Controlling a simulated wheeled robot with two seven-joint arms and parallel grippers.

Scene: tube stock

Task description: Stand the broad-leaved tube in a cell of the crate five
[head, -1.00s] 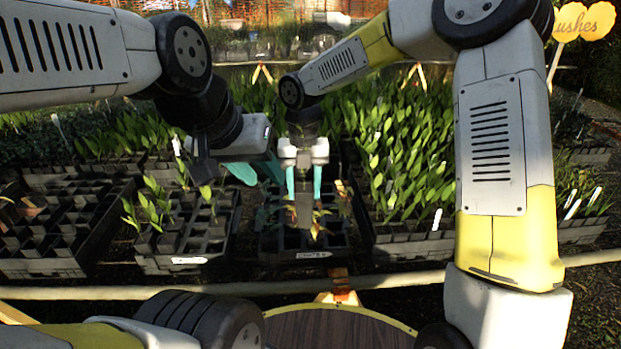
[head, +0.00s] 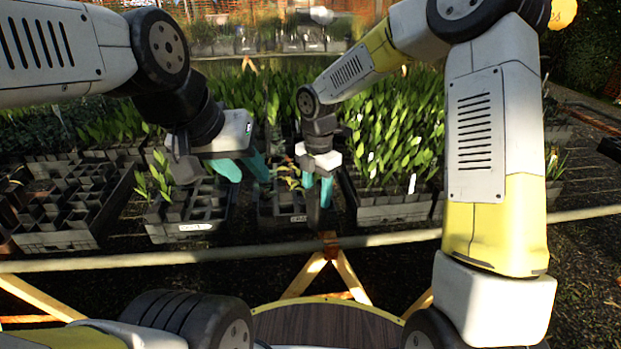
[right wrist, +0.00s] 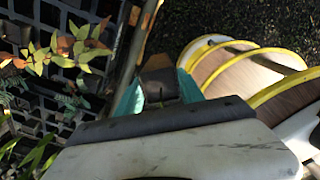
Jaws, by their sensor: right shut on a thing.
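My right gripper (head: 317,188) is shut on a dark square tube (head: 313,208), which hangs near the front right corner of the middle crate (head: 272,222). In the right wrist view the held tube (right wrist: 160,84) shows between the teal fingers; I cannot make out leaves on it. Reddish-green plants (head: 290,176) stand in the middle crate, and show at the left of the right wrist view (right wrist: 78,48). A crate (head: 180,232) to its left holds broad-leaved plants (head: 155,180) and has empty cells. The labels are too small to read. My left gripper (head: 243,168) is open and empty above and between these crates.
A large crate (head: 395,212) full of tall green plants stands to the right. A mostly empty black crate (head: 60,238) stands at the left. A pale rail (head: 400,238) runs along the front. A round wooden surface (head: 325,328) is close to me.

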